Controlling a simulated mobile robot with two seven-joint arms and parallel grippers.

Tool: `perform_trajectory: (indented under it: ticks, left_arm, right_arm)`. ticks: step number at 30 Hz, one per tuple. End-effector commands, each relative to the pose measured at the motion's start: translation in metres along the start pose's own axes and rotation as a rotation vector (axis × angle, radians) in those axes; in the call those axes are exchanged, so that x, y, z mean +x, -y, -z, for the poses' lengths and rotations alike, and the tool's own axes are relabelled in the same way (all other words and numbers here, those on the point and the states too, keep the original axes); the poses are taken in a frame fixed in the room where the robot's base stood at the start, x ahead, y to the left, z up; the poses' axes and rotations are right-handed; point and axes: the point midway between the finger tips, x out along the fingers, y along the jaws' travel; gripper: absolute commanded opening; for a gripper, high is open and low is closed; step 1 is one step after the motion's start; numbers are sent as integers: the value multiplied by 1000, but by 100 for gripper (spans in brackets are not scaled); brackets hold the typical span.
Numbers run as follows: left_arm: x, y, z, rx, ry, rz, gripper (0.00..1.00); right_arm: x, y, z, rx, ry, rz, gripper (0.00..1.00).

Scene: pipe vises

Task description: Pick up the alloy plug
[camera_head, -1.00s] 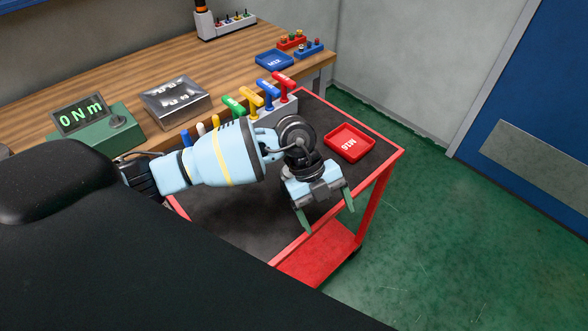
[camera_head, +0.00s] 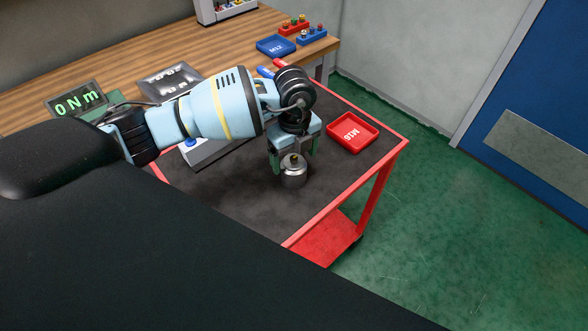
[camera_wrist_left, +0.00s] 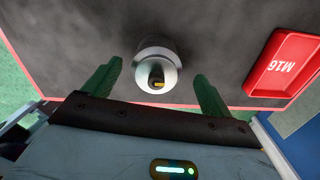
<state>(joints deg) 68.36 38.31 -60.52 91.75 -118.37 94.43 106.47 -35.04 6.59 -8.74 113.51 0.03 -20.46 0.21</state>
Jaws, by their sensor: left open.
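The alloy plug (camera_head: 293,172) is a short silver cylinder with a narrower top and a small brass-coloured centre. It stands upright on the dark top of the red cart (camera_head: 235,205). My left gripper (camera_head: 296,165) is open above and around the plug's near area, pointing down. In the left wrist view the plug (camera_wrist_left: 157,68) shows between the two green fingers (camera_wrist_left: 157,85), with a gap on each side. No contact shows. My right gripper is not in view.
A red tray marked M16 (camera_head: 352,132) lies on the cart to the right of the gripper. A blue tray marked M12 (camera_head: 276,46) and small racks (camera_head: 311,36) stand on the wooden bench behind. The cart's front mat is clear.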

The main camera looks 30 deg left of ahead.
Motion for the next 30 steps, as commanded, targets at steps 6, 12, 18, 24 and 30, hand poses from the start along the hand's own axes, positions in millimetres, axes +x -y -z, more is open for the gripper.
perform_trajectory:
  ticks: [6, 12, 18, 24, 30]
  left_arm:
    - [27, -5, 3, 0, -2, -3, 85]
    - [49, -4, 3, 0, -2, -2, 85]
    - [51, -4, 3, 1, -2, 1, 85]
    - [50, -4, 3, 1, -1, 1, 69]
    - [50, -4, 3, 1, -1, 1, 43]
  right_arm:
    - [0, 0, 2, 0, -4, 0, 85]
    - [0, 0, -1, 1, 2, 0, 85]
    - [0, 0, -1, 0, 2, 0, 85]
    - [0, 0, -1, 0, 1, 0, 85]
    - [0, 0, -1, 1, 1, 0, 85]
